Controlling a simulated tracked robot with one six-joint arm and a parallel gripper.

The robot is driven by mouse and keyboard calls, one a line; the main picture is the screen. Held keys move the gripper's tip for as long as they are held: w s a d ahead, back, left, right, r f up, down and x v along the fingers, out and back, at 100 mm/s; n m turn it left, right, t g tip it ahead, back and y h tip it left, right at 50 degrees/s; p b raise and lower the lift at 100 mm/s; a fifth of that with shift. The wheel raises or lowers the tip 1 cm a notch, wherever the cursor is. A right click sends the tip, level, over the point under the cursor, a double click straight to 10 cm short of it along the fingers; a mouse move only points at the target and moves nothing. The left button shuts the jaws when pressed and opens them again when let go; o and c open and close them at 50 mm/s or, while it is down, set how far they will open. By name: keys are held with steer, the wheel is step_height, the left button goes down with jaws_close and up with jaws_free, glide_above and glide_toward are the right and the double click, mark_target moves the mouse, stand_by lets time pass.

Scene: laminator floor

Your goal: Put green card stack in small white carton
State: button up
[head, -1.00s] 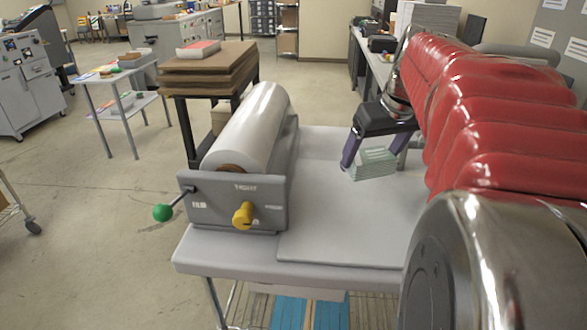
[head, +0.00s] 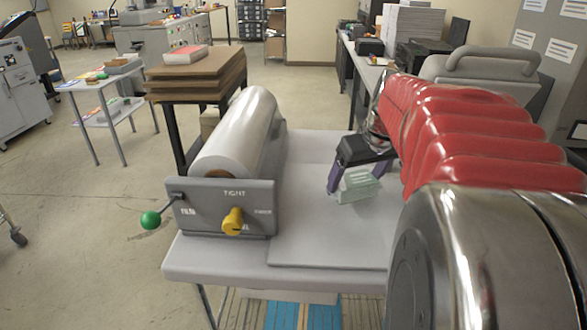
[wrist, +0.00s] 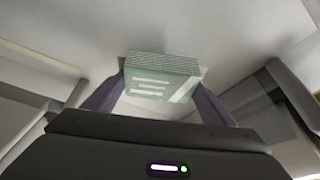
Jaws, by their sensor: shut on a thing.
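The green card stack (head: 359,187) is pale green with white print and sits between the fingers of my gripper (head: 352,184) above the grey laminator table (head: 320,240). In the wrist view the stack (wrist: 160,78) is pinched between the two purple-grey fingers of my gripper (wrist: 158,92), its printed face toward the camera. The stack looks slightly tilted in the head view. I cannot tell for sure whether it touches the table or hangs just above it. I cannot make out a small white carton in either view.
The laminator roll (head: 238,135) with a yellow knob (head: 233,222) and a green-ended lever (head: 151,220) stands left of my gripper. Brown boards (head: 198,76) are stacked behind it. A side table (head: 95,90) stands at the far left. Open floor lies at left.

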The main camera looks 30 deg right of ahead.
mark_target(353, 193)
steer(key=shift+f, duration=0.1)
steer(key=shift+f, duration=1.75)
steer(key=o, duration=1.1)
steer(key=shift+f, duration=0.1)
steer(key=shift+o, duration=0.2)
steer(key=v, duration=1.2)
